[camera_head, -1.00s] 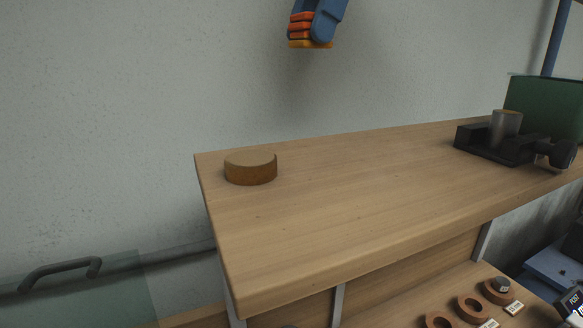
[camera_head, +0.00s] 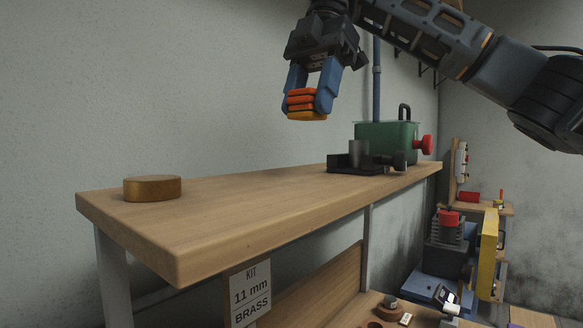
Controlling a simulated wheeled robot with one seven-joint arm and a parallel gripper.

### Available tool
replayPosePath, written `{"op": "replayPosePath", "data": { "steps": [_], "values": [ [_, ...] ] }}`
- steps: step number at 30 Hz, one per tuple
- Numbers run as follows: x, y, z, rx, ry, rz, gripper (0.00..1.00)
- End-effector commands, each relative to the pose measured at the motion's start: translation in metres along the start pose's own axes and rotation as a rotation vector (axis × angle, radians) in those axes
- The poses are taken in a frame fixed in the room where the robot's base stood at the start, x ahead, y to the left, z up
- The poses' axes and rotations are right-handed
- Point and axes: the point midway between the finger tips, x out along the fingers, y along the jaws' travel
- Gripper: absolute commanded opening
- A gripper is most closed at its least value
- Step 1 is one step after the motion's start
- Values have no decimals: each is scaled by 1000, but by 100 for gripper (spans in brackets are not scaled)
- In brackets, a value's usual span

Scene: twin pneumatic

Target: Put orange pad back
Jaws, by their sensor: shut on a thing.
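My gripper (camera_head: 307,103) is in the upper middle, pointing down, with its blue fingers shut on the orange pad (camera_head: 302,98). The pad shows as stacked orange bands with a yellow-orange bottom edge, between and in front of the fingers. It hangs in the air above the wooden bench top (camera_head: 235,213), apart from it. The fingers hide part of the pad.
A black vise-like fixture with a grey cylinder (camera_head: 359,152) stands on the bench's right part, before a green box (camera_head: 386,140) with a red knob. A "KIT 11 mm BRASS" sign (camera_head: 250,293) hangs below the front edge. The bench's middle is clear.

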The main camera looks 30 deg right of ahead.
Motion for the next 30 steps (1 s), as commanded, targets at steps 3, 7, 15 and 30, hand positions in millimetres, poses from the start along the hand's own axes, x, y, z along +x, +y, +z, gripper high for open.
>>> {"op": "replayPosePath", "data": {
  "steps": [3,7,15,30],
  "values": [
    [24,-8,-17,-5,1,-2,18],
    [44,-15,-31,-3,1,-1,18],
    [64,-20,-40,1,1,-1,18],
    [96,-19,-27,1,0,1,18]
  ]
}}
